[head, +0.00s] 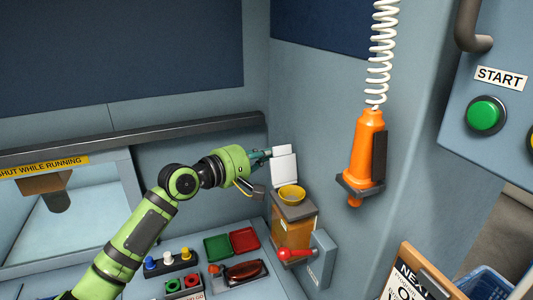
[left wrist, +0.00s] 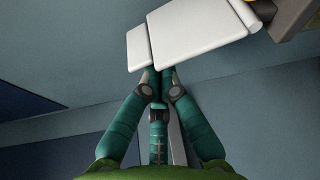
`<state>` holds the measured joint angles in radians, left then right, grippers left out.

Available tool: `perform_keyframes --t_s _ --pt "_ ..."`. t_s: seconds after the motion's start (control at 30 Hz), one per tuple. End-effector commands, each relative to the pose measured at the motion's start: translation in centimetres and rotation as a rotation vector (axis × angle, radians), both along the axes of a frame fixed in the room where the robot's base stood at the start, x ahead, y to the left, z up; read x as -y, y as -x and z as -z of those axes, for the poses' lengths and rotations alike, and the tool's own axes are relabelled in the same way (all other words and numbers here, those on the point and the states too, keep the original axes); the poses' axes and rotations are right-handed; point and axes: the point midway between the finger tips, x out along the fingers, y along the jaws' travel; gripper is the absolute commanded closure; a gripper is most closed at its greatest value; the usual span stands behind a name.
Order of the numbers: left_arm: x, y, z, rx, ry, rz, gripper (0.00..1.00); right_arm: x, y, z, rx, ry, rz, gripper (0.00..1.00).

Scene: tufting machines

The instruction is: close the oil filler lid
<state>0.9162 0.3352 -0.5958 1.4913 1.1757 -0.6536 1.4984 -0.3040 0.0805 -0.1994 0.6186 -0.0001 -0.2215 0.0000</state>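The oil filler lid (head: 284,170) is a white plate standing open and upright behind the yellow filler opening (head: 292,194), on top of a box with an amber front (head: 292,233). My left gripper (head: 268,153) is at the lid's upper left edge. In the left wrist view the lid (left wrist: 200,35) fills the top middle, with a second white piece (left wrist: 139,46) beside it. The teal fingers of my left gripper (left wrist: 157,76) come together at the lid's lower edge. The lid hides the very tips, so I cannot tell whether they pinch it. My right gripper is not in view.
A red-knobbed lever (head: 284,254) stands in front of the filler box. An orange tool (head: 368,150) hangs on a coiled cord to the right. Green and red trays (head: 244,239) and a row of coloured knobs (head: 170,262) lie on the panel below my arm.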

Motion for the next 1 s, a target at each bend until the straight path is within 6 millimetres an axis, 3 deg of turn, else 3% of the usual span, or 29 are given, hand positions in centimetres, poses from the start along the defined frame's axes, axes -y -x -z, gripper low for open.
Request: perform_keyframes --t_s 0.27,0.57,1.0 --pt "0.2 0.4 -0.1 0.049 -0.020 0.001 1.00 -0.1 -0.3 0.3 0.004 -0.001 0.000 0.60" --pt "0.7 1.7 -0.5 0.241 -0.097 0.000 1.00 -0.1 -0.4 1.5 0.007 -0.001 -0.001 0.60" --pt "1.9 4.6 -0.4 0.629 -0.259 0.000 1.00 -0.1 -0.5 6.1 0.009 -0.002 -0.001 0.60"
